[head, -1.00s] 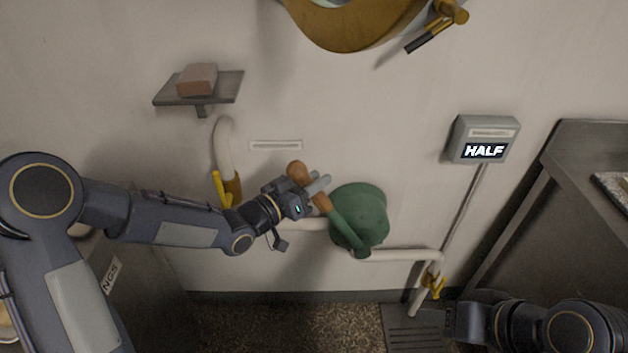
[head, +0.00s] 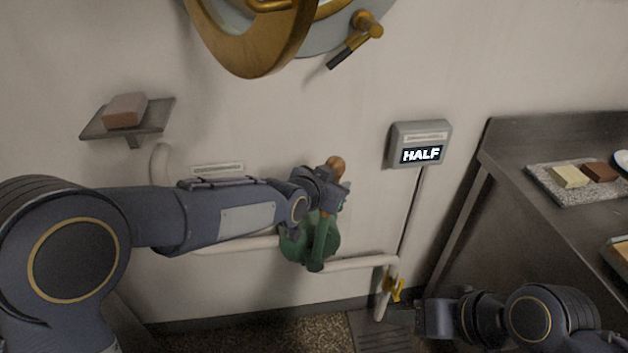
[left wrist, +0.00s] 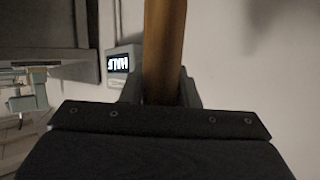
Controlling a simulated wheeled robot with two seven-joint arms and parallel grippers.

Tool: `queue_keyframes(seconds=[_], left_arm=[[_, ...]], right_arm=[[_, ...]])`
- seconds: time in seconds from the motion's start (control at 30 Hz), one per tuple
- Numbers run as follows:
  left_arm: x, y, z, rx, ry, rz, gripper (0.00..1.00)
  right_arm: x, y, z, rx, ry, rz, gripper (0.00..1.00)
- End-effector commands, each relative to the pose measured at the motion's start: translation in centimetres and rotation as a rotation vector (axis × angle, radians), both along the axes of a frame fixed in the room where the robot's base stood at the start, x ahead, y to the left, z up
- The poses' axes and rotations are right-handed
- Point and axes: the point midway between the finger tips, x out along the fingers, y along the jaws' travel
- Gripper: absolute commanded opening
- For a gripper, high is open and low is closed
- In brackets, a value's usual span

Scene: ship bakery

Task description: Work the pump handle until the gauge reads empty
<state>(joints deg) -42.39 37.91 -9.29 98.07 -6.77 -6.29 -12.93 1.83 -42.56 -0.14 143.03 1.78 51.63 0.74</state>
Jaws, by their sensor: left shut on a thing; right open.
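The green pump (head: 297,243) is on the wall pipe, partly hidden behind my left arm. Its handle is a green lever (head: 320,240) with a brown wooden grip (head: 335,164), tilted slightly right of upright. My left gripper (head: 332,190) is shut on the grip; in the left wrist view the brown grip (left wrist: 164,50) stands between the fingers. My right gripper (head: 432,318) is open at the lower right, away from the pump.
A metal counter (head: 500,158) with a stone board (head: 590,192) stands at right. A small shelf (head: 158,117) with a brown block (head: 125,110) is on the wall at left. A brass-rimmed porthole (head: 250,62) is above. A yellow valve (head: 394,287) is on the lower pipe.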

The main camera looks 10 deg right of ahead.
Motion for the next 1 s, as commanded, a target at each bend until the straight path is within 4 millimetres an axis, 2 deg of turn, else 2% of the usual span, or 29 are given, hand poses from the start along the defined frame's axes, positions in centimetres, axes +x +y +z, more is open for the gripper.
queue_keyframes(seconds=[0.03, 0.1, 0.43, 0.7, 1.0], left_arm=[[-0.2, -1.4, 0.5, 0.046, -0.009, -0.01, 0.0], [-0.2, -2.6, 0.0, 0.106, -0.008, -0.01, 0.0], [-0.1, -7.6, -2.4, 0.319, -0.009, -0.007, 0.0], [0.0, -9.3, -3.7, 0.397, -0.006, -0.004, 0.0], [0.0, -9.7, -4.1, 0.413, -0.004, -0.005, 0.0]], right_arm=[[0.0, 0.0, 1.2, 0.0, 0.0, 0.0, 0.5], [0.0, 0.0, 2.0, 0.0, 0.0, 0.0, 0.5], [0.0, 0.0, 4.4, 0.0, 0.0, 0.0, 0.5], [0.0, 0.0, 5.0, 0.0, 0.0, 0.0, 0.5], [0.0, 0.0, 5.1, 0.0, 0.0, 0.0, 0.5]])
